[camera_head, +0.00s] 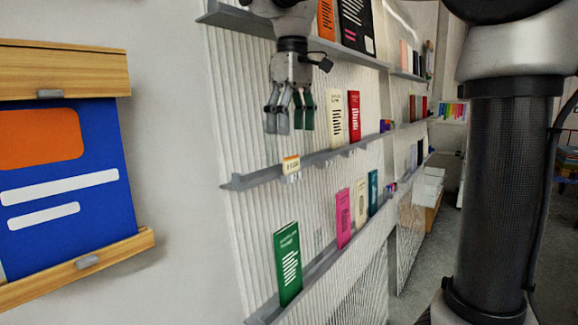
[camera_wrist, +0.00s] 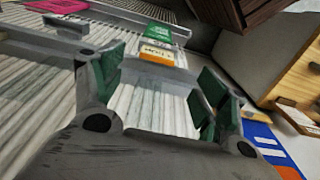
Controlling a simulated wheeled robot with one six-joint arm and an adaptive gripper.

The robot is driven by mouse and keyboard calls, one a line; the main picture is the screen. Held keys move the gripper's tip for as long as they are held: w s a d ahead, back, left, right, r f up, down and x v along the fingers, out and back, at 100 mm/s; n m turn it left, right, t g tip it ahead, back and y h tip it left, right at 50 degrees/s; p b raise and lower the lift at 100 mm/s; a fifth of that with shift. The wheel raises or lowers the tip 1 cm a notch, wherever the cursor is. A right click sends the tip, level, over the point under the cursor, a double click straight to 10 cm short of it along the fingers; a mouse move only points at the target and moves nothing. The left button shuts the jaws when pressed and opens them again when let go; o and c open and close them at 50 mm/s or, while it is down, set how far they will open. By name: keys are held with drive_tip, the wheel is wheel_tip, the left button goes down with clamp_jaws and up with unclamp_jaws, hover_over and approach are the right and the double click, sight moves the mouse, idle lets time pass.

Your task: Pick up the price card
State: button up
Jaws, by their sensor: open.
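The price card (camera_head: 291,165) is a small white card with an orange-yellow top band and dark print. It stands upright at the left end of the middle grey shelf, held by a small clip below. The wrist view also shows the price card (camera_wrist: 157,50), beyond and between my fingers. My gripper (camera_head: 289,128) is open and empty, pointing down, above the card in the head view and apart from it. Its green-padded fingers frame the card in the wrist view (camera_wrist: 160,76).
The middle shelf (camera_head: 262,177) holds a cream book (camera_head: 335,118) and a red book (camera_head: 354,116) to the right. A green book (camera_head: 288,262) stands on the lower shelf. A blue poster board (camera_head: 70,200) with wooden bars hangs at left. The shelf around the card is clear.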

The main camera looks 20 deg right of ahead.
sight(292, 158)
drive_tip(key=f, duration=0.8)
drive_tip(key=shift+w, duration=0.25)
drive_tip(key=c, duration=0.8)
